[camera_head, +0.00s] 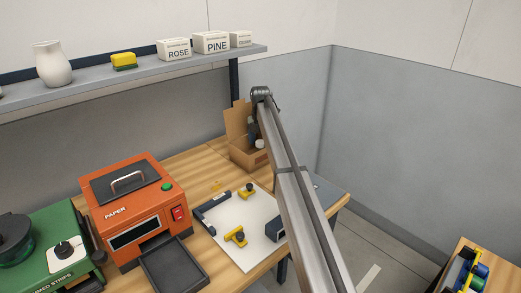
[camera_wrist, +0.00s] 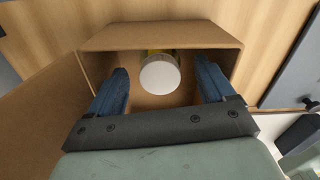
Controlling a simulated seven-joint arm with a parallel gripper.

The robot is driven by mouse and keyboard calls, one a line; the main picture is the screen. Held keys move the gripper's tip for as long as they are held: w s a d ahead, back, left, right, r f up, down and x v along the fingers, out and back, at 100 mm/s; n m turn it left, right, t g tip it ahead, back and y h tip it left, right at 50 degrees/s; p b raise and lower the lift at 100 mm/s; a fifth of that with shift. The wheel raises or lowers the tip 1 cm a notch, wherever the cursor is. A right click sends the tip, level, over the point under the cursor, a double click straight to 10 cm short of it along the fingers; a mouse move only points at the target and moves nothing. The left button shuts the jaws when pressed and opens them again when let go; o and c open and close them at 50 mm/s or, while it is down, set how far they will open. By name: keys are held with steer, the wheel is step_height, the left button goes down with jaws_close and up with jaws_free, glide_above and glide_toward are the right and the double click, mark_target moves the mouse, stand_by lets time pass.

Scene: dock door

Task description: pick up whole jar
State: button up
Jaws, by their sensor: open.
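A jar (camera_wrist: 160,75) with a round white top and a yellowish part behind it stands inside an open cardboard box (camera_wrist: 150,36) in the wrist view. My gripper (camera_wrist: 161,68) is open, with one blue finger on each side of the jar. Gaps show between the fingers and the jar, so it is not held. The head view shows the box (camera_head: 256,158) at the back corner of the table, with the white top of the jar (camera_head: 259,143) in it. My arm partly hides the box and my gripper there.
The box walls stand close around my fingers, and a flap spreads at left in the wrist view. A white board (camera_head: 247,250) with yellow and dark fixtures lies in front. An orange PAPER machine (camera_head: 130,205) stands left. A shelf (camera_head: 130,68) with labelled boxes hangs above.

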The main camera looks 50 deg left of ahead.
steer(key=shift+w+f, duration=0.1)
steer(key=shift+f, duration=1.25)
steer(key=c, duration=1.3)
steer(key=shift+o, duration=0.2)
